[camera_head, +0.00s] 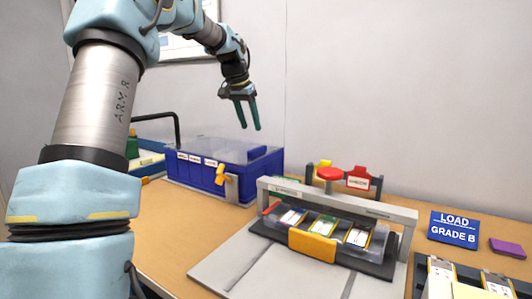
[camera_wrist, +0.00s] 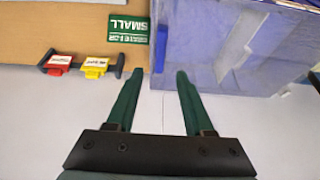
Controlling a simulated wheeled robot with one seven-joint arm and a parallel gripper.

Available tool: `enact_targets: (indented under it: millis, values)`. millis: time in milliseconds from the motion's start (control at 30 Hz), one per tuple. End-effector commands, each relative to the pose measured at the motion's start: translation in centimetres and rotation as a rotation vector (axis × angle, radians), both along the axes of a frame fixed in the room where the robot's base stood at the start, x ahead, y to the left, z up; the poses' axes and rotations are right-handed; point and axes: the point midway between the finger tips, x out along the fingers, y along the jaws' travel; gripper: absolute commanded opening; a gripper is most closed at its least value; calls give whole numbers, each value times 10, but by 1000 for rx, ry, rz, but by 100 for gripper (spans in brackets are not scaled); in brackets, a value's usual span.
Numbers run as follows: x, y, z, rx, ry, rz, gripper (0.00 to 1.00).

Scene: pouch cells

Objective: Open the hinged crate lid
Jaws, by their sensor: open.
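The blue crate (camera_head: 200,178) stands on the table at the left-centre in the head view. Its greyish see-through lid (camera_head: 210,148) looks shut. A blue block (camera_head: 258,152) sits at the lid's right end. In the wrist view the crate's lid (camera_wrist: 235,45) fills the upper right, with the blue block (camera_wrist: 179,42) along its left edge. My gripper (camera_head: 250,127) is in the air above the crate's right end, apart from it. It is open and empty, and its green fingers (camera_wrist: 160,74) also show in the wrist view.
An orange lever (camera_head: 220,174) is at the crate's front. A grey frame fixture (camera_head: 398,232) with a tray of cells and a red knob (camera_head: 329,173) stands to the right. A rack with a red tag (camera_wrist: 58,62) and a yellow tag (camera_wrist: 95,67) is near a green sign (camera_wrist: 128,28).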

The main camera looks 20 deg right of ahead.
Motion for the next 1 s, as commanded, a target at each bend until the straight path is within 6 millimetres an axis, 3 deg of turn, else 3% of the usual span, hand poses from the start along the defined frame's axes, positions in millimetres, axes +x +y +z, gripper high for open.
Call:
enact_targets:
  millis: [300, 500, 933, 1000]
  values:
    - [14, -16, -54, 1, 4, 0, 52]
    - [21, -24, -80, 1, 3, 1, 52]
    - [25, -27, -90, -1, 1, 2, 52]
    - [25, -27, -90, -1, 1, 2, 46]
